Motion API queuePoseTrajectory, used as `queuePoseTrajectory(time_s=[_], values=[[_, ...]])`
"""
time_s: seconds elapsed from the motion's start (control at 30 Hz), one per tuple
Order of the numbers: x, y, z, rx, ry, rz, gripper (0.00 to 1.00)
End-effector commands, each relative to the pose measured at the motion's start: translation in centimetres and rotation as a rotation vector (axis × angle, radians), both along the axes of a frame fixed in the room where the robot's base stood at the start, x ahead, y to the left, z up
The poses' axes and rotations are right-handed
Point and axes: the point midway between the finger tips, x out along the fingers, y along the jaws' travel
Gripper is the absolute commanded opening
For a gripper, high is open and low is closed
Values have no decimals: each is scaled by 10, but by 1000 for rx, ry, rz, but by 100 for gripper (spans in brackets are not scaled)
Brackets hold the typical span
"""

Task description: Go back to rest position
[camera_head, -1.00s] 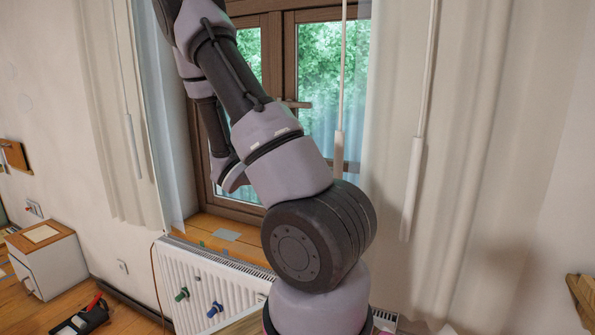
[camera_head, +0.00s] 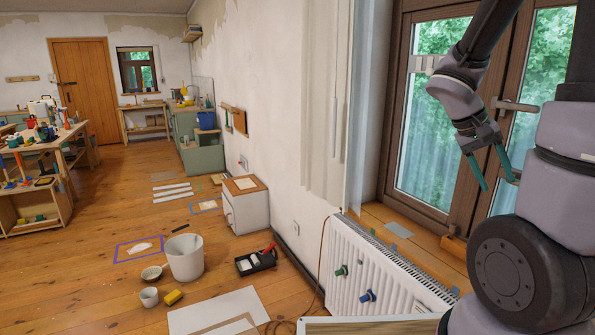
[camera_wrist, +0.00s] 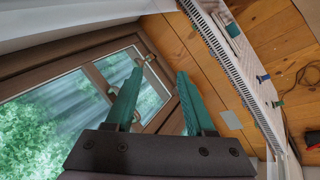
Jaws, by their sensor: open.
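My gripper (camera_head: 484,167) hangs in front of the window at the upper right of the head view. Its two green fingers are apart, with nothing between them. In the wrist view, the fingers of my gripper (camera_wrist: 153,95) are spread and empty, with the window (camera_wrist: 100,95) and wooden sill (camera_wrist: 205,72) behind them. My arm is folded, with its upper links at the right edge of the head view. The window (camera_head: 430,125) has a brown frame and a handle.
A white radiator (camera_head: 375,270) stands below the sill (camera_head: 415,225). A white cabinet (camera_head: 245,210), a bucket (camera_head: 185,260) and a paint tray (camera_head: 255,262) stand on the floor at the left. A workbench (camera_head: 75,140) is farther back. Open wooden floor lies in the middle.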

Motion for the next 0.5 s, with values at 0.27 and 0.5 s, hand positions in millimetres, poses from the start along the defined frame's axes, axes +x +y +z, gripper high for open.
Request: queuePoseTrajectory(time_s=[0.27, 0.5], values=[[-22, 92, 60, 403, -316, 33, 55], [-39, 159, 118, 642, -584, 135, 55]])
